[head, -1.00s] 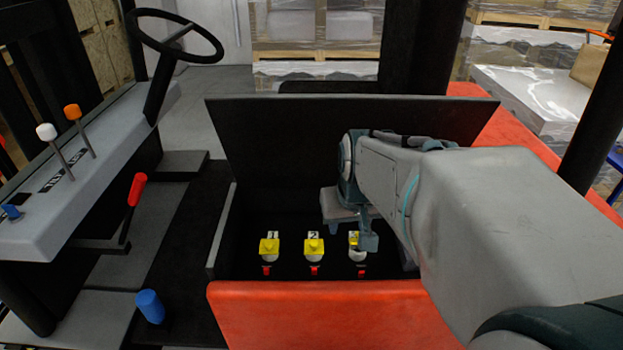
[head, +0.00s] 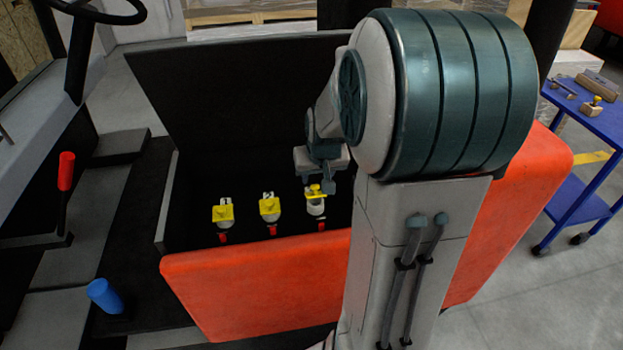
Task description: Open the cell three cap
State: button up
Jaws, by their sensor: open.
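The cell three cap (head: 314,190) is the yellow piece on the rightmost of the row of white cells inside the open black compartment. It looks a little askew over its white cell, with some white showing below. Whether it is open is hard to tell. My gripper (head: 318,182) is open, fingers pointing down, just above and around the upper part of this cap. One finger is close to the cap's right side; contact is unclear. The yellow caps of cell one (head: 223,213) and cell two (head: 269,206) sit to the left.
The compartment's black lid (head: 235,95) stands raised behind the cells. An orange-red panel (head: 255,290) borders the front. A red-handled lever (head: 66,172) and a blue knob (head: 104,296) are at left. A blue cart (head: 590,120) with small items stands at right.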

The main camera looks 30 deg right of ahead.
aim_at(315, 187)
jog(key=shift+b+x, duration=0.3)
jog(key=shift+x, duration=2.2)
grip_shut()
jog(key=shift+w+r, duration=0.1)
